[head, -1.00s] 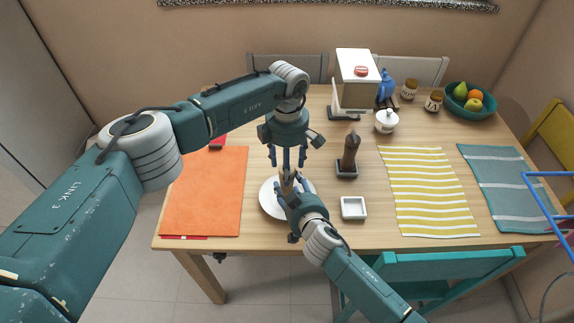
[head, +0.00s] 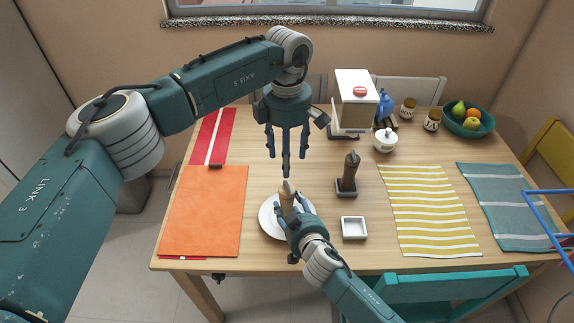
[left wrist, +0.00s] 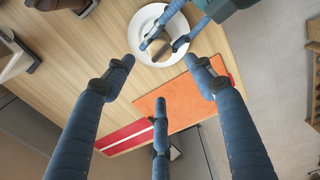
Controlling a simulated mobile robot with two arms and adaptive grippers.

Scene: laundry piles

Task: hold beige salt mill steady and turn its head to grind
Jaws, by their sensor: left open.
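The beige salt mill (head: 287,194) stands upright over the white plate (head: 267,224) near the table's front edge. My right gripper (head: 286,210) has its fingers closed around the mill's lower body and hides much of it. My left gripper (head: 287,157) is open and empty, pointing down above the mill's head, with a gap between. In the left wrist view its spread fingers (left wrist: 160,85) hold nothing. That view also shows the plate (left wrist: 138,35) with my right gripper's fingers (left wrist: 163,42) over it.
A dark brown mill (head: 350,172) on a dark base and a small white square dish (head: 354,228) stand to the right. An orange cloth (head: 203,212) lies left. A white lidded pot (head: 385,141) and a grinder-like white box (head: 355,101) stand behind. A yellow striped cloth (head: 428,210) lies right.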

